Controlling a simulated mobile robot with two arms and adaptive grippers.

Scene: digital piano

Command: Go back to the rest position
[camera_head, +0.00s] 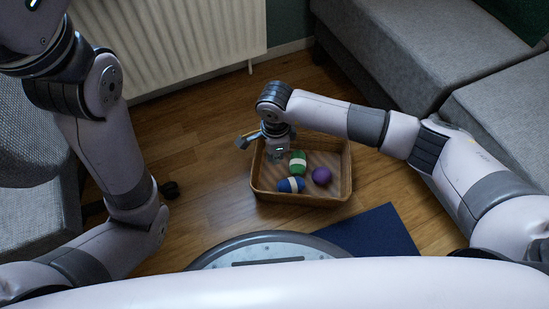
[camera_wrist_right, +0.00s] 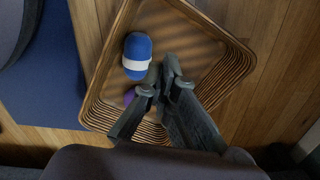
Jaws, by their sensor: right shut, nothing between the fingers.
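My right gripper (camera_head: 275,154) is over the left back part of a wicker basket (camera_head: 300,201) on the floor. In the right wrist view the gripper's fingers (camera_wrist_right: 160,80) are shut with nothing between them. The basket's woven rim also shows there (camera_wrist_right: 243,62). In the basket lie a green object with a white band (camera_head: 298,163), a blue one with a white band (camera_head: 291,185) and a purple ball (camera_head: 321,176). In the right wrist view the blue one (camera_wrist_right: 137,55) is beside the fingertips, and the purple ball is mostly hidden by a finger.
A dark blue mat (camera_head: 372,232) lies on the wooden floor right of the basket's front. Grey sofas stand at the right (camera_head: 400,50) and left (camera_head: 25,140). A white radiator (camera_head: 175,40) is at the back wall. Bare floor (camera_head: 205,150) lies left of the basket.

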